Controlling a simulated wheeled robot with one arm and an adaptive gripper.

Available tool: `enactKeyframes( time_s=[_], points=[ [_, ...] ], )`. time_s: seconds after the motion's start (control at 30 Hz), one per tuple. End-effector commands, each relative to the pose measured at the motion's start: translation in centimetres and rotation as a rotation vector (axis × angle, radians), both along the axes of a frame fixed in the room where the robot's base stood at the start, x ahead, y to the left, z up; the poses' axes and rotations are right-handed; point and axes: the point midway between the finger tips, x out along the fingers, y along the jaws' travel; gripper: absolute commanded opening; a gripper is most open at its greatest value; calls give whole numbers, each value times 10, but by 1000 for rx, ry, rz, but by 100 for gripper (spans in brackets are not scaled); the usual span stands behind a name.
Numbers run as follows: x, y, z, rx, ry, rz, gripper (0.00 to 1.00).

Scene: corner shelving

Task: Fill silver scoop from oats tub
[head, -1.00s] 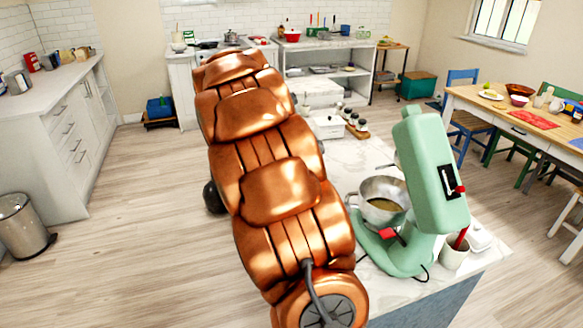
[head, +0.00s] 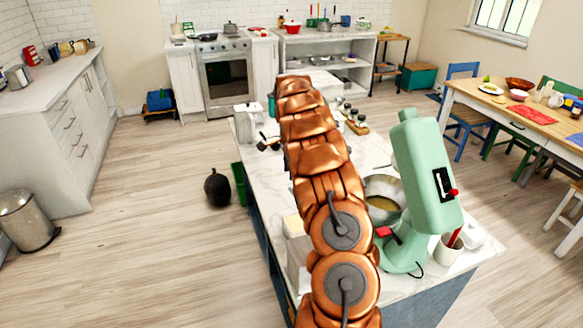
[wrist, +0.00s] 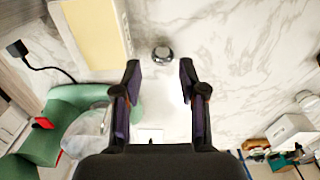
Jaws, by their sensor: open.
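My gripper (wrist: 160,70) is open and empty in the wrist view, its two fingers pointing at the marble worktop. A small round silver thing (wrist: 162,54) lies on the worktop just beyond the fingertips, roughly between them; I cannot tell if it is the silver scoop. Beside it, to the left, is a white-rimmed rectangular tub (wrist: 122,22) with a flat pale-yellow inside, which looks like the oats tub. In the head view a pale box (head: 297,262), probably the same tub, stands partly hidden behind my arm. My gripper is hidden there.
The green mixer (head: 428,175) with its metal bowl (head: 383,188) stands right of my arm; it also shows at the left of the wrist view (wrist: 62,100). A white canister (head: 248,120) and small jars stand farther back. Marble is bare right of the silver thing.

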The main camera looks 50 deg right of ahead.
Motion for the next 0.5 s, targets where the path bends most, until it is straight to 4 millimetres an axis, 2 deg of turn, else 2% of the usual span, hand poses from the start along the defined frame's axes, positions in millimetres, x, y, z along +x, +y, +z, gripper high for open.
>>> enactKeyframes(
  time_s=[0.13, 0.5],
  points=[
    [1, -8, -4, 5, -11, -29, 42],
    [1, -9, -23, 7, -11, -32, 42]
  ],
)
